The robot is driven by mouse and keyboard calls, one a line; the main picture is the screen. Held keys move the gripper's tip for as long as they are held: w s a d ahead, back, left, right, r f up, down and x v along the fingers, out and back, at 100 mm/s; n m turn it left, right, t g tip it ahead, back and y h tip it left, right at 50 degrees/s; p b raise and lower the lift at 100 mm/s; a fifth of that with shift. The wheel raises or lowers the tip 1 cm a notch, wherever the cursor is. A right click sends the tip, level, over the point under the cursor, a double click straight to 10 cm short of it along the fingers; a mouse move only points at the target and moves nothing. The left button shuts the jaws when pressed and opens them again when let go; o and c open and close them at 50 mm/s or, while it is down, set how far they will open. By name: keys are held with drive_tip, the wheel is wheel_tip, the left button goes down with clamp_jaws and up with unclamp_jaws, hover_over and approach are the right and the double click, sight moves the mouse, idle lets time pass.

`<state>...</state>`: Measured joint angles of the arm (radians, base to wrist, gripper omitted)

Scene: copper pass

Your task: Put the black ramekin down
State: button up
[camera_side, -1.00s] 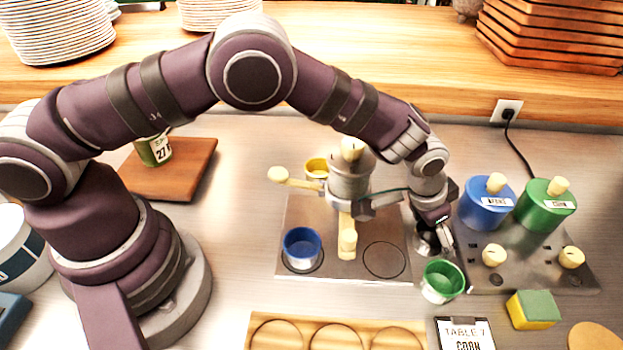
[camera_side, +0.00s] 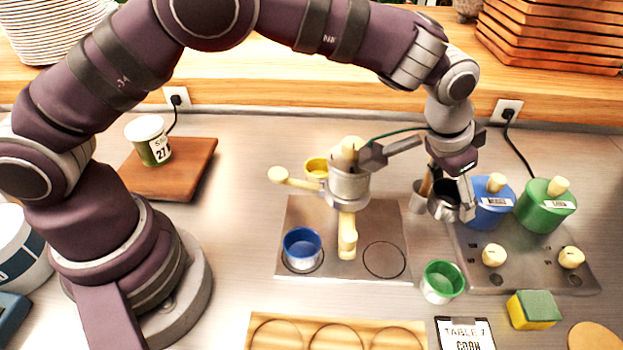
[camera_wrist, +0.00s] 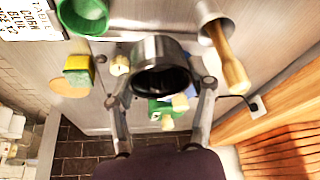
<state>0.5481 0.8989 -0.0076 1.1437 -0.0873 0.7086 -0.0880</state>
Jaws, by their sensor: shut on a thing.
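The black ramekin (camera_side: 442,204) is held in the air by my gripper (camera_side: 452,192), in front of the blue pot's left side in the side view. In the wrist view the ramekin (camera_wrist: 160,62) sits between the two fingers of my gripper (camera_wrist: 165,82), its dark inside showing. The fingers are shut on it. It looks a little tilted in the side view. What lies directly under it is hard to tell.
A metal cup with a wooden-handled tool (camera_side: 419,198) stands just left of it. The green ramekin (camera_side: 442,281) is below on the counter. The metal plate (camera_side: 345,268) holds a press, the blue ramekin (camera_side: 302,247) and an empty ringed spot. Blue (camera_side: 488,212) and green pots (camera_side: 547,212) stand right.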

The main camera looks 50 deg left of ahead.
drive_tip(key=s+d+m+g+h, duration=0.2)
drive_tip(key=s+d+m, duration=0.2)
drive_tip(key=s+m, duration=0.35)
drive_tip(key=m+g, duration=0.4)
drive_tip(key=m, duration=0.6)
hover_over(403, 345)
drive_tip(key=s, duration=0.1)
drive_tip(key=shift+m, duration=0.25)
drive_tip(key=f, duration=0.7)
drive_tip(key=shift+s, duration=0.25)
drive_tip(key=shift+f, duration=0.25)
drive_tip(key=shift+f, duration=0.1)
drive_tip(key=o, duration=1.2)
drive_tip(key=shift+c, duration=0.2)
